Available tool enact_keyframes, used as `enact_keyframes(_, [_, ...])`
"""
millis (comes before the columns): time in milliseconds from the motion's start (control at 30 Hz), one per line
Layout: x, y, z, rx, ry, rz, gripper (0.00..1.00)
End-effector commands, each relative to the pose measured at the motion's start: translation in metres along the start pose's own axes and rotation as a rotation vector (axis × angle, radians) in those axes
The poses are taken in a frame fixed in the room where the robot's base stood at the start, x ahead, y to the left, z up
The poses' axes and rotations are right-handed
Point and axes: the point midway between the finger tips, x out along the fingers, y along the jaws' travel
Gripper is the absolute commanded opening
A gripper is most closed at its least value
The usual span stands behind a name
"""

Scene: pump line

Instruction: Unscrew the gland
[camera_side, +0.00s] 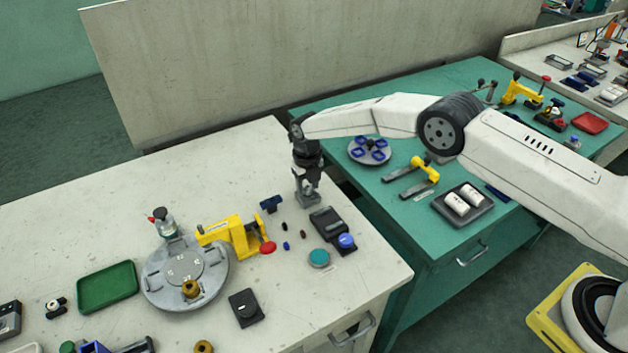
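My gripper (308,196) points down over the right back part of the pale worktable. It is small and dark here, and I cannot tell whether its fingers are open or shut, or whether they hold anything. A round grey plate (157,292) lies on the pale table, well to the left of my gripper. A brass-coloured round piece (190,288), possibly the gland, stands on the plate's front part. A similar brass piece (203,347) sits on the table at the bottom edge of the view. My gripper is apart from both.
A yellow clamp-like fixture (222,231) with a red knob stands beside the plate. A bottle-like item (163,222) stands at its back edge. A green tray (107,287) lies left. Dark blocks (328,222) and a teal button (319,258) are near my gripper. The pale table's back left is clear.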

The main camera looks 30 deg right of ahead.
Motion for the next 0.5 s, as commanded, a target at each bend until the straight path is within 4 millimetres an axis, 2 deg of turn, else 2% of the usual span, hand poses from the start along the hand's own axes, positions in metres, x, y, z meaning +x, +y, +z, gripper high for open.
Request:
enact_keyframes(233, [-0.004,0.0,0.0,0.001,-0.001,0.0,0.51])
enact_keyframes(500, [-0.018,0.0,0.0,0.001,-0.001,0.0,0.51])
